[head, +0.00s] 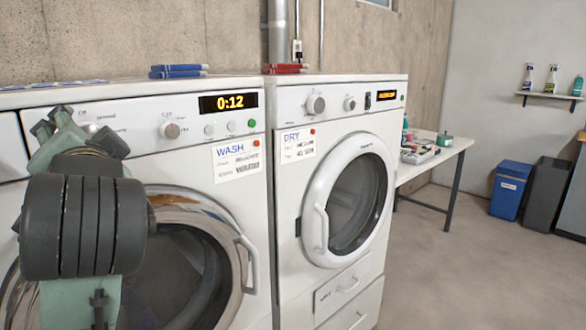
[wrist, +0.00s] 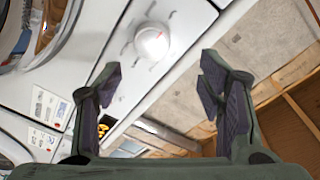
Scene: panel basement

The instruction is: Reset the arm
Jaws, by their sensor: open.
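My gripper (wrist: 158,88) is open in the wrist view, its two dark-padded fingers apart with nothing between them. A white machine panel with a round knob (wrist: 152,42) shows beyond the fingertips; the distance to it is hard to tell. In the head view my arm is raised at the left, in front of the washer (head: 240,185), and hides part of its front and controls. My gripper (head: 74,132) is at the top of the arm there, partly hidden by the wrist.
The dryer (head: 293,190) stands right of the washer. Blue sticks (head: 178,71) and red sticks (head: 285,69) lie on top. A cluttered table (head: 455,146), a blue bin (head: 509,190) and a grey bin (head: 545,190) are further right. The floor (head: 450,275) at front right is clear.

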